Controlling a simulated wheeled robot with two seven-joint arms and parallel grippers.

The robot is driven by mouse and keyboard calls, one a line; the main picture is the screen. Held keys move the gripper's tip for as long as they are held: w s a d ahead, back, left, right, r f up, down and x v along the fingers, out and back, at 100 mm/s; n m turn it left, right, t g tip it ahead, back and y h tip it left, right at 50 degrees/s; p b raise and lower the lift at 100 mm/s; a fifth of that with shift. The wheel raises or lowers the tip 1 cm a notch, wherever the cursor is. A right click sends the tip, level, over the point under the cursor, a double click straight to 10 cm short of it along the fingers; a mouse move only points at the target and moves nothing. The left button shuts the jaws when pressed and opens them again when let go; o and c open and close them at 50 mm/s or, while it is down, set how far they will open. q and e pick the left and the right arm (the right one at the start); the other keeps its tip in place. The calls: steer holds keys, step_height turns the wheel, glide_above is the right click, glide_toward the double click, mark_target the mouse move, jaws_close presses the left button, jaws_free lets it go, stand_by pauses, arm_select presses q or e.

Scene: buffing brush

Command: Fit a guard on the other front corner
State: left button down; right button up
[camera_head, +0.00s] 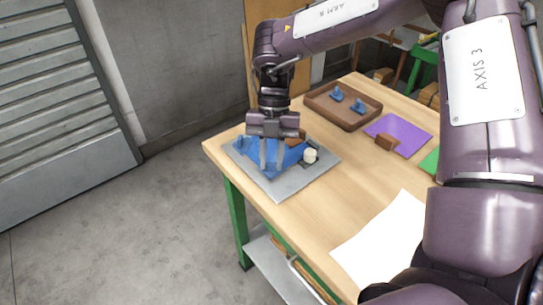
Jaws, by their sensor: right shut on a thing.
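My right gripper (271,165) points down over the grey plate (316,172) at the table's far left corner. Its two fingers are closed in on something at a blue piece (248,150) lying on the plate; the fingers hide part of it, so I cannot tell exactly which part they grip. Two small blue parts, which may be guards (337,94) (358,105), stand apart in the brown tray (325,108). I cannot make out a fitted guard on any corner. My left gripper is out of view.
A white round piece (310,155) and a brown piece sit on the plate beside the fingers. A brown block (385,142) lies on the purple mat (402,130). A green mat (430,161) and white paper (382,240) lie nearer. Bare wood lies between plate and paper.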

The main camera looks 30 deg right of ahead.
steer(key=shift+f+b, duration=0.6)
steer(key=shift+f, duration=0.05)
stand_by(0.6)
steer(key=shift+w+d, duration=0.15)
steer(key=shift+w, duration=0.1)
stand_by(0.6)
steer(key=o, duration=1.5)
steer(key=shift+r, duration=0.1)
steer(key=shift+r+p, duration=3.1)
steer(key=shift+r, duration=0.3)
